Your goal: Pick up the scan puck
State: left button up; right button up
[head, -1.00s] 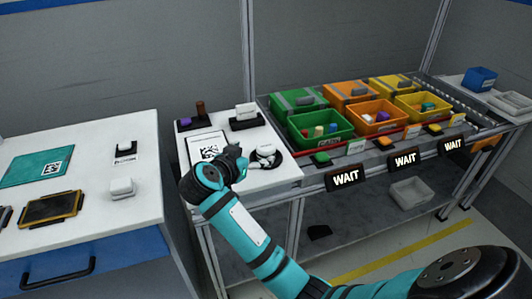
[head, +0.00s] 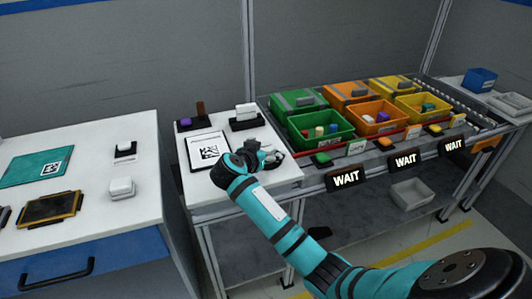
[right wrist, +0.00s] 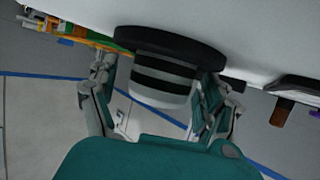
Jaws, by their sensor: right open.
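The scan puck (right wrist: 160,85), a short cylinder with white and black bands, stands on a round black base (right wrist: 170,45) in the right wrist view. My right gripper (right wrist: 158,115) is open, with one finger on each side of the puck; whether they touch it I cannot tell. In the head view my right gripper (head: 272,158) is low over the right front part of the white table (head: 225,183). There it mostly hides the puck and its base. My left gripper is not in view.
A framed card with a code (head: 208,150) lies left of the gripper. A white block on a black stand (head: 246,112) is behind it. Green bins (head: 320,124) and a WAIT sign (head: 345,178) stand to the right. A second white table (head: 80,195) is at left.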

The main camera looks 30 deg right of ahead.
jog(key=c, duration=1.4)
jog(key=shift+o, duration=0.2)
jog(key=shift+r, duration=0.1)
